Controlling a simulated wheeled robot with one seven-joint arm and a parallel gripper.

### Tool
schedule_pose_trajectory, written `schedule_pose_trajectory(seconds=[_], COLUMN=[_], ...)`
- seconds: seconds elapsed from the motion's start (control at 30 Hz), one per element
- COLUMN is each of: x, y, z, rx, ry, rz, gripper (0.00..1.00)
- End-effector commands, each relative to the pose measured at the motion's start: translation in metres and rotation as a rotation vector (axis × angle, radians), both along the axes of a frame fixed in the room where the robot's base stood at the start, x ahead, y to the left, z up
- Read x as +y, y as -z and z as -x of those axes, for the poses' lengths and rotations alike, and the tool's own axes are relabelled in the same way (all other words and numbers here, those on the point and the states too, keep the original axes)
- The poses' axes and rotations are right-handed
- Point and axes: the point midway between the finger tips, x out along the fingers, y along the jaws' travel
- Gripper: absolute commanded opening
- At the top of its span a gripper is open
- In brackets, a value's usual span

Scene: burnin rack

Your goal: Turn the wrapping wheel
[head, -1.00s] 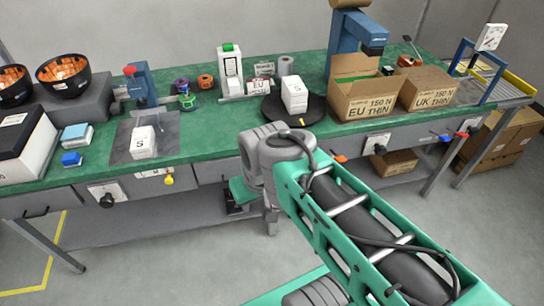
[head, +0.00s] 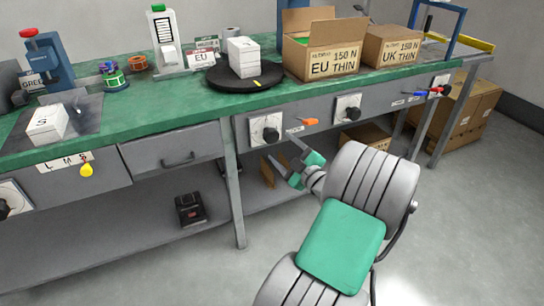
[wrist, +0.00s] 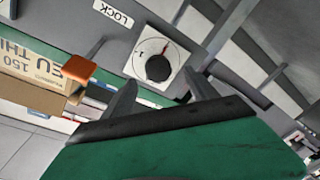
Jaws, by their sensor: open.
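A round black turntable (head: 220,88) with a small yellow mark on its rim sits on the green bench; I take it for the wrapping wheel. My gripper (head: 283,147) is open and empty, below the bench edge, in front of the drawer panel. In the wrist view, a black dial knob (wrist: 158,68) on a white plate shows beyond and between my open fingers (wrist: 160,92). The same knob (head: 266,134) is under the turntable in the head view. An orange lever (head: 309,122) is to its right. I see no contact.
A second dial (head: 347,107) and a red-and-blue lever (head: 430,91) are further right on the panel. A table leg (head: 232,200) stands left of my gripper. The floor in front is clear.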

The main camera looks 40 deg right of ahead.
Motion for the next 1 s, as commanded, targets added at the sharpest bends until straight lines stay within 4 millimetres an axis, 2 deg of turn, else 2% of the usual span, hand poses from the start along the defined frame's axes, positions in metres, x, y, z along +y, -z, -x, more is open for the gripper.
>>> schedule_pose_trajectory(seconds=[0.07, 0.3, 0.47, 0.77, 1.0], x=[-0.005, -0.011, -0.015, -0.016, -0.016], y=[-0.001, -0.003, -0.003, -0.003, -0.003], z=[-0.004, -0.049, -0.07, -0.074, -0.073], rx=[-0.01, -0.008, -0.007, -0.005, -0.006], ry=[0.009, 0.004, 0.006, 0.008, 0.007], rz=[0.01, 0.011, 0.009, 0.008, 0.008], gripper=[0.67, 0.67, 0.67, 0.67, 0.47])
